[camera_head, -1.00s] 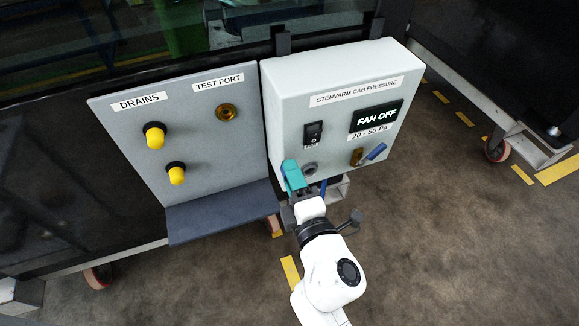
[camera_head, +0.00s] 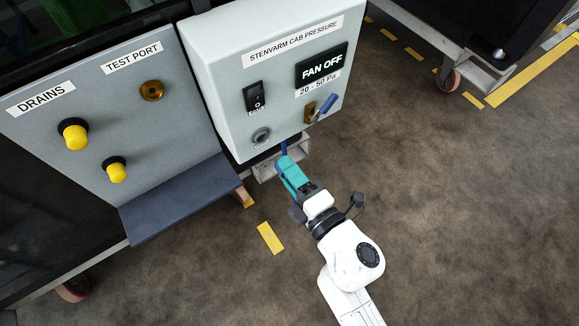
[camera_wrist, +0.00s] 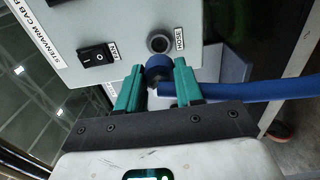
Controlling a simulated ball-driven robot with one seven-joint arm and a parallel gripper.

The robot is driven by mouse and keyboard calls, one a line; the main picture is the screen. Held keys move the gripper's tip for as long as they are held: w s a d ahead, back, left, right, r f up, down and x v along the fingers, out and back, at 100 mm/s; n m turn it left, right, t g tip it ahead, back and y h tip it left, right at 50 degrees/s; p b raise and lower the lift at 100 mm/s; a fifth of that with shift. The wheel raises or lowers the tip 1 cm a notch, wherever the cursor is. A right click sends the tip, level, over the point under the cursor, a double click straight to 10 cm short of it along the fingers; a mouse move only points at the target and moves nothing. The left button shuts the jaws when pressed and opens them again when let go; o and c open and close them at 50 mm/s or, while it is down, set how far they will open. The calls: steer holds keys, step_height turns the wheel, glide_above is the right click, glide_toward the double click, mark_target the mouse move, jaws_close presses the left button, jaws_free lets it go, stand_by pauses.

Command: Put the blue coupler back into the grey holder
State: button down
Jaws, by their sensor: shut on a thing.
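My gripper (camera_head: 285,164) has teal fingers and is shut on the blue coupler (camera_wrist: 157,67), just below the front of the pressure box. In the wrist view the coupler sits between the fingertips (camera_wrist: 157,76), and a blue hose (camera_wrist: 260,90) runs off to the right. The coupler stands apart from the round grey port labelled HOSE (camera_wrist: 159,42), which also shows in the head view (camera_head: 261,136). A grey bracket (camera_head: 263,172) under the box may be the grey holder. The gripper partly hides it in the head view.
The pressure box (camera_head: 225,80) carries a fan switch (camera_head: 254,97), a FAN OFF display (camera_head: 321,65) and a brass valve with a blue lever (camera_head: 326,106). To its left are the drains panel (camera_head: 110,110) and a dark shelf (camera_head: 180,198).

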steer(key=shift+w+a, duration=0.1)
steer(key=shift+x, duration=2.75)
steer(key=shift+w+a, duration=0.3)
steer(key=shift+w, duration=0.1)
stand_by(0.8)
steer(key=c, duration=0.6)
jaws_free()
steer(key=shift+c, duration=0.2)
steer(key=v, duration=1)
steer(key=shift+s+d, duration=0.25)
steer(key=shift+s, duration=0.05)
steer(key=shift+o, duration=0.3)
steer(key=o, duration=0.6)
